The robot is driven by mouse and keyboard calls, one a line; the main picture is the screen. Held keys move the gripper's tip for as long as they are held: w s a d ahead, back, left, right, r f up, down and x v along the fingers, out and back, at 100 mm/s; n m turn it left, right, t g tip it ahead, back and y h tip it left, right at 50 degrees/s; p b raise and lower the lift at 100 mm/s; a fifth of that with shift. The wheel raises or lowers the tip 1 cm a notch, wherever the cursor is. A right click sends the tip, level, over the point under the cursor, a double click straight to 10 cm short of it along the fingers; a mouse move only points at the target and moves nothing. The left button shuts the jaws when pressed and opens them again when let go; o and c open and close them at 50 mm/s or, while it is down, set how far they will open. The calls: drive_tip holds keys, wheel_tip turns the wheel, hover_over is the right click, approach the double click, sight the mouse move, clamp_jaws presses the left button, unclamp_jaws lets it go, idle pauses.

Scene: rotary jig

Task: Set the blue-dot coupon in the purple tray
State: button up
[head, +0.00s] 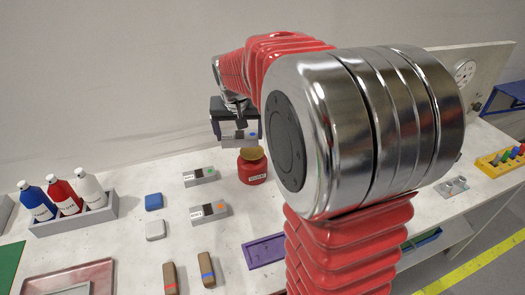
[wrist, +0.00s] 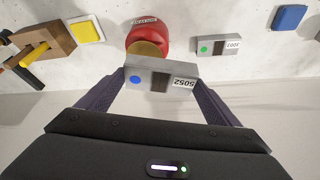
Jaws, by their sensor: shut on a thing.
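The blue-dot coupon is a grey block with a dark patch, a white label and a blue dot; it shows in the head view (head: 241,131) and in the wrist view (wrist: 162,77). My gripper (wrist: 161,80) is shut on it, one finger at each end. In the head view, my gripper (head: 233,110) holds it above the back of the table, near the red pot. The purple tray (head: 263,251) lies on the table nearer the front, left of my arm. Its visible part looks empty; my arm hides its right side. The tray is not in the wrist view.
A green-dot coupon (head: 201,176) and an orange-dot coupon (head: 209,212) lie to the left.

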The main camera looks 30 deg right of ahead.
drive_tip(key=w+a+n, duration=0.1)
drive_tip(key=w+a, duration=0.3)
drive_tip(key=a, duration=0.5)
drive_tip(key=w+a+r+n, duration=0.1)
drive_tip(key=w+a, duration=0.4)
drive_tip(key=a, duration=0.3)
drive_tip(key=shift+w+a+r+n+t+y, duration=0.2)
drive_tip(key=shift+a+n+t+y, duration=0.1)
drive_tip(key=shift+a+y, duration=0.1)
drive_tip(key=shift+d, duration=0.15)
